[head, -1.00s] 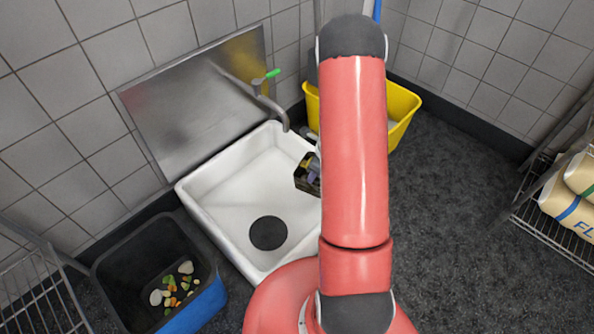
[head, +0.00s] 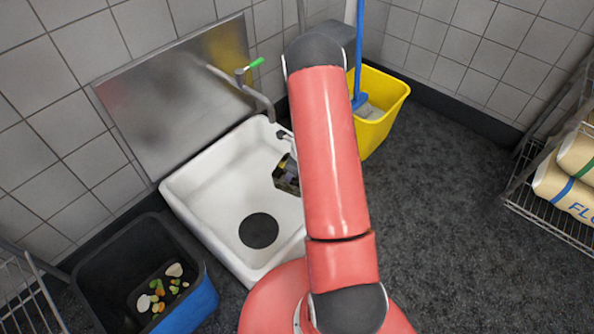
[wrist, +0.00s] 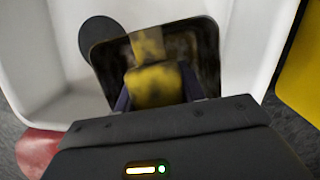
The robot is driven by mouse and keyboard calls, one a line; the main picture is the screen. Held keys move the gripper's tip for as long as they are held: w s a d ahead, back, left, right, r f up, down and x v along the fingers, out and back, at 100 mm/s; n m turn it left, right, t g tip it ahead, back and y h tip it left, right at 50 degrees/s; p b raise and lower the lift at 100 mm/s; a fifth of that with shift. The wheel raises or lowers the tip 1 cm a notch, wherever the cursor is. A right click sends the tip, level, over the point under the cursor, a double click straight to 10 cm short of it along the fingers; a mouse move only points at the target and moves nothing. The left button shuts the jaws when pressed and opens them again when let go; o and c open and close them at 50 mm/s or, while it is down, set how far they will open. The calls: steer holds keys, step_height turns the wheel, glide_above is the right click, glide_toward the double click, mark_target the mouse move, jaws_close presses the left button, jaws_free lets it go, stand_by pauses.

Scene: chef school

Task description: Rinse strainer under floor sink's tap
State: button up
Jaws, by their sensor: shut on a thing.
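The strainer (head: 285,178) looks like a small dark, boxy piece with yellowish patches in the head view. My gripper (wrist: 157,88) is shut on its yellow-marked part, and the dark, wide body of the strainer (wrist: 205,45) extends beyond the fingers in the wrist view. The strainer is over the right side of the white floor sink (head: 205,190), in front of and below the tap (head: 262,101) in the picture. The tap has a green lever. I cannot tell whether water is running. My arm hides part of the sink's right edge.
A black and blue bin (head: 200,302) with food scraps stands left of the sink. A yellow mop bucket (head: 378,125) is close behind my arm on the right. A wire shelf (head: 555,222) with rolls or sacks is at the far right. The dark floor between is clear.

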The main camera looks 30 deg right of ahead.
steer(key=b+x, duration=0.2)
steer(key=x, duration=0.2)
steer(key=w+b+x, duration=0.1)
steer(key=b+x, duration=0.2)
steer(key=x, duration=0.2)
steer(key=b+x, duration=0.3)
steer(key=x, duration=0.2)
steer(key=shift+w+d+f, duration=0.15)
steer(key=shift+w+d, duration=0.15)
steer(key=o, duration=1.2)
steer(key=p+v, duration=0.1)
steer(key=v, duration=0.6)
steer(key=shift+r, duration=0.4)
steer(key=shift+s, duration=0.1)
